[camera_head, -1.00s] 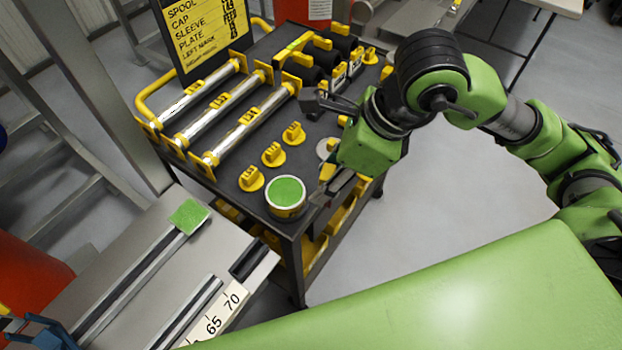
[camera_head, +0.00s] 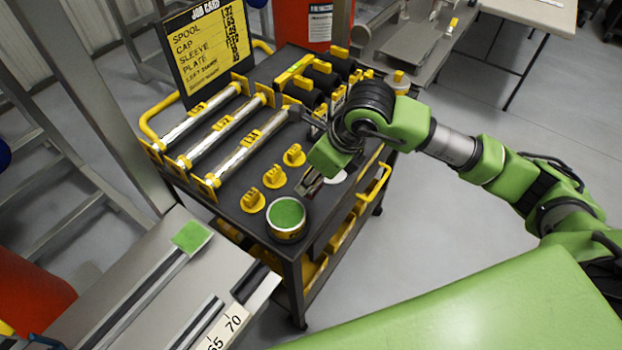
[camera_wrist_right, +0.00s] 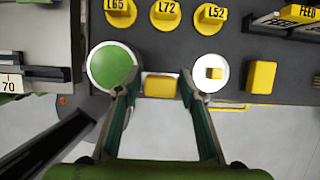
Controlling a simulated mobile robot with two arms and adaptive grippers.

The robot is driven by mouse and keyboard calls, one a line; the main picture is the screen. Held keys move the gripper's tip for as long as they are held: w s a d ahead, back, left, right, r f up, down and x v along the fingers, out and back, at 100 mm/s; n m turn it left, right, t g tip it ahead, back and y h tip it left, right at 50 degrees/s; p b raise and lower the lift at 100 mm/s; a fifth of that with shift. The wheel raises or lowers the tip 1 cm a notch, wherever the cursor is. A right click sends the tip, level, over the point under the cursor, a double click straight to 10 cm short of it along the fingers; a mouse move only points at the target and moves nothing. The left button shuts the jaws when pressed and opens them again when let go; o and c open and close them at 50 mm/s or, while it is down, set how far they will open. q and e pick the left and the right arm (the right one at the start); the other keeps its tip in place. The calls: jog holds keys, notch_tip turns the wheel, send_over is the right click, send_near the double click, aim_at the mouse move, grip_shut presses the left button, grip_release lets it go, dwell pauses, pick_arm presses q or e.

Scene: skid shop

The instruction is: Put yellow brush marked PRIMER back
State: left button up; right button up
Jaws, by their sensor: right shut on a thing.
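My right gripper (camera_head: 306,188) is over the front part of the black cart top, beside the green-topped tub. In the right wrist view the fingers (camera_wrist_right: 160,82) are on either side of a yellow block (camera_wrist_right: 160,86), which I take to be the yellow brush, and are shut on it. No PRIMER marking is readable, and the block is hidden by the gripper in the head view. The tub with green contents (camera_head: 286,216) is left of the fingers in the wrist view (camera_wrist_right: 112,67). My left gripper is not in view.
Yellow knobs (camera_head: 274,176) stand in a row behind the tub. Silver rollers (camera_head: 225,140) lie in yellow brackets on the cart top (camera_head: 228,205). A yellow job card board (camera_head: 208,50) stands behind. A grey bench with a ruler (camera_head: 222,330) is at lower left.

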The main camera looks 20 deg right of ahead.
jog(key=shift+w+d+f, duration=0.15)
jog(key=shift+w+f, duration=0.8)
jog(key=shift+f, duration=0.15)
notch_tip(320, 180, down, 3)
jog(key=shift+w+p, duration=0.15)
jog(key=shift+p, duration=0.7)
jog(key=shift+f, duration=0.2)
jog(key=shift+f, duration=0.1)
jog(key=shift+f+b, duration=0.15)
jog(key=shift+b, duration=0.15)
jog(key=o, duration=0.8)
